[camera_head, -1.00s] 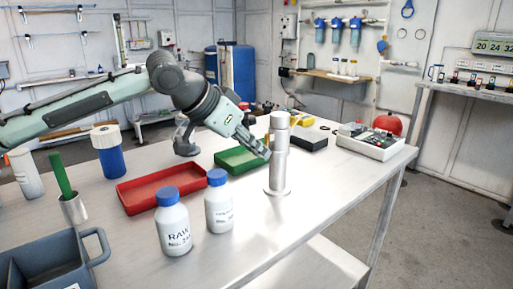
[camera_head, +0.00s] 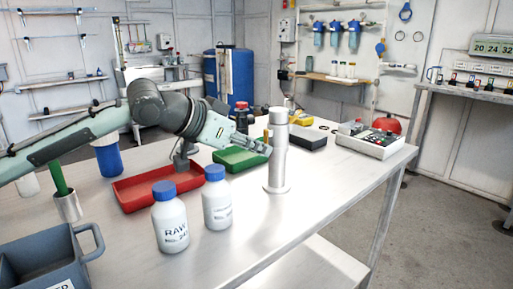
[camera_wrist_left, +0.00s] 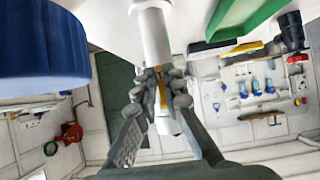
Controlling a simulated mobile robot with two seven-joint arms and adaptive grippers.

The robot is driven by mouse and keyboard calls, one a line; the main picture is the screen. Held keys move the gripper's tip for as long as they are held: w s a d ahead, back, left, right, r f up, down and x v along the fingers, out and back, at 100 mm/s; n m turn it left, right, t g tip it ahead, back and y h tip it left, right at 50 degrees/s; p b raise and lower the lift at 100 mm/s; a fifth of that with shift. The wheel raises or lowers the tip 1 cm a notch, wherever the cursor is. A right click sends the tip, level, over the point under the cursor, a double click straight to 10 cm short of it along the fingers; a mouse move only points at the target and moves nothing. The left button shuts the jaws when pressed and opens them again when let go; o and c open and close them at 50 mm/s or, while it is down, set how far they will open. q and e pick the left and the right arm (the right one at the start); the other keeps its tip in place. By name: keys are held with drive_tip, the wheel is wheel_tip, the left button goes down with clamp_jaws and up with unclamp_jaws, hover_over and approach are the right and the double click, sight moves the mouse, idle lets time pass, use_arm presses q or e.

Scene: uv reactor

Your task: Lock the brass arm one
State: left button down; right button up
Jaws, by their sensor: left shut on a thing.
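A silver metal cylinder (camera_head: 277,160) stands upright on a round foot on the bench in the head view. A small brass-coloured piece (camera_head: 266,136) shows at its left side, near its upper part. My left gripper (camera_head: 266,149) reaches in from the left, its fingertips at the cylinder's side. In the left wrist view, the fingers (camera_wrist_left: 161,92) close around the brass piece (camera_wrist_left: 160,89), beside the pale cylinder (camera_wrist_left: 154,38). The fingers hide part of the brass piece, so I cannot tell its exact angle. My right gripper is not in view.
White bottles with blue caps (camera_head: 169,218) (camera_head: 217,198) stand in front of the left arm. Red (camera_head: 130,206) and green (camera_head: 232,169) trays lie beyond them. A control box (camera_head: 368,142) sits at the right. The bench front right of the cylinder is clear.

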use_arm(q)
drive_tip(key=c, duration=1.6)
unclamp_jaws()
drive_tip(key=v, duration=0.7)
drive_tip(key=shift+s+a+r, duration=0.15)
drive_tip(key=shift+s, duration=0.05)
